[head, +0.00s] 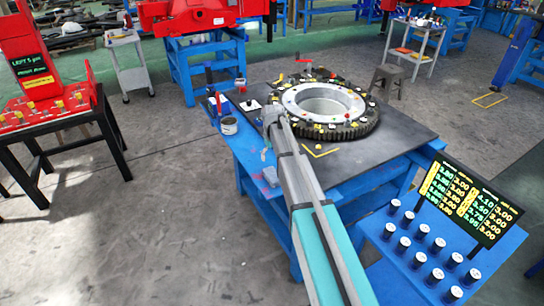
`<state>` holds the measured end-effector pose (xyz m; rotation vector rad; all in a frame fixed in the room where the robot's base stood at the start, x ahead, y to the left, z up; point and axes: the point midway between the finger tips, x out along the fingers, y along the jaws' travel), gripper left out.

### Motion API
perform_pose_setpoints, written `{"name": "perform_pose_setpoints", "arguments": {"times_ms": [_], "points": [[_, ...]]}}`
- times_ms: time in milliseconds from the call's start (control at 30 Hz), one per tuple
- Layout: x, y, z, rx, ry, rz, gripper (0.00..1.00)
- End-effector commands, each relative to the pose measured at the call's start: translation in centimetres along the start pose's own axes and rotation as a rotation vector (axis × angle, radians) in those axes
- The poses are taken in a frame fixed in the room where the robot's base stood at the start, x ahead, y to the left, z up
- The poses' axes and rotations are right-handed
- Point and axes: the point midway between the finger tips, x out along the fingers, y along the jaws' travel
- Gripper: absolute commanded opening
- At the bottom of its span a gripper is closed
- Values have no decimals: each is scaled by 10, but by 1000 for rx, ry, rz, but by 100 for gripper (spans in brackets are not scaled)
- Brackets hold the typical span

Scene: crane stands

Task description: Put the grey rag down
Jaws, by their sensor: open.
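My gripper (270,116) is at the end of my arm, over the blue bench (252,165) near the front-left of the large toothed ring (345,131). It is small in the picture, and its fingers are hard to make out. I see no rag between them. A small pale greyish patch (270,176) lies on the blue front strip of the bench, just left of my arm. It may be the grey rag, but it is too small to tell. My arm hides part of the bench.
A dark tin (229,125) and a red-handled tool (219,103) stand at the bench's left edge. A blue shelf at right holds several small canisters (411,240) beside a display board (466,203). A black table (62,132) stands at left. The floor between is clear.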

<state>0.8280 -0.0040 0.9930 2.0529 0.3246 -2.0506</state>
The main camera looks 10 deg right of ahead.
Motion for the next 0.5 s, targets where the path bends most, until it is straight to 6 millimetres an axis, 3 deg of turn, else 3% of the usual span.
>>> {"name": "perform_pose_setpoints", "arguments": {"times_ms": [200, 500], "points": [[-14, 0, 0, 0, 0, 0, 100], [-16, 0, 0, 0, 0, 0, 100]]}}
